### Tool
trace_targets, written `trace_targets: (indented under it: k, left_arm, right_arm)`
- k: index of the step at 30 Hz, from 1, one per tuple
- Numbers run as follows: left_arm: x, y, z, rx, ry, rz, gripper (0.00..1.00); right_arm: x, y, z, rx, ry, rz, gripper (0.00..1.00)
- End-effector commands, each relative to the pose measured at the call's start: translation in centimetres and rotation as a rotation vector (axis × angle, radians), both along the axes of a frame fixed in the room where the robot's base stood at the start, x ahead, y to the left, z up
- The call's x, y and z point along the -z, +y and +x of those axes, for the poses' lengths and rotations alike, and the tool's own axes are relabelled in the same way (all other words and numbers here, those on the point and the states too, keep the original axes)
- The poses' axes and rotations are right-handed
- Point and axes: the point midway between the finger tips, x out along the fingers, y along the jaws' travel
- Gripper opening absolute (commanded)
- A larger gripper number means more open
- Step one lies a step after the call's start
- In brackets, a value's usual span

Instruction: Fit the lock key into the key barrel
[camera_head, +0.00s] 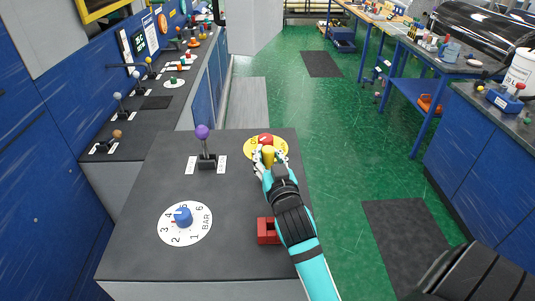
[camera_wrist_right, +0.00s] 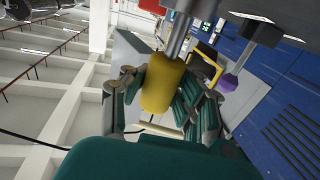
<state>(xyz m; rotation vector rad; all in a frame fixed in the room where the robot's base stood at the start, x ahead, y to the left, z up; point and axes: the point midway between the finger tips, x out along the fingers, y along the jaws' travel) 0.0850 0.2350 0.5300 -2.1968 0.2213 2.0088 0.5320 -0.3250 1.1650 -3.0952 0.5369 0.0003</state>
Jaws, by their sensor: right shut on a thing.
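My right gripper (camera_head: 266,158) is at the far right of the grey panel top, shut on a yellow lock key (camera_head: 268,152). In the right wrist view the fingers (camera_wrist_right: 160,95) close on both sides of the key's yellow cylindrical handle (camera_wrist_right: 162,84). Its metal shaft (camera_wrist_right: 178,38) points away from the gripper, towards the top of the picture. A red button (camera_head: 265,139) on a yellow disc (camera_head: 251,144) is just beyond the key. I cannot tell a key barrel apart there, nor whether the shaft's tip touches anything. My left gripper is not in view.
A red block-shaped holder (camera_head: 267,231) stands close to my right forearm. A purple-knobbed lever (camera_head: 203,132) stands left of the gripper. A blue dial knob (camera_head: 183,215) sits on a white scale at the front left. The panel's middle is clear.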

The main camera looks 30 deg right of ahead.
Motion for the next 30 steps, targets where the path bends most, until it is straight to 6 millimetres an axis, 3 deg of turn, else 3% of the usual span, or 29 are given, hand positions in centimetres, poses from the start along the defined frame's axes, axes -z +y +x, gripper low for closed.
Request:
trace_targets:
  k: [29, 30]
  left_arm:
    - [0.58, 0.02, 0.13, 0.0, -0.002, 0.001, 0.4]
    - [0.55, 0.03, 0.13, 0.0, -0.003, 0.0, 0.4]
  right_arm:
    - [0.93, -0.01, 0.01, 0.0, 0.001, 0.0, 0.0]
    - [0.91, -0.01, 0.01, 0.0, 0.001, 0.0, 0.24]
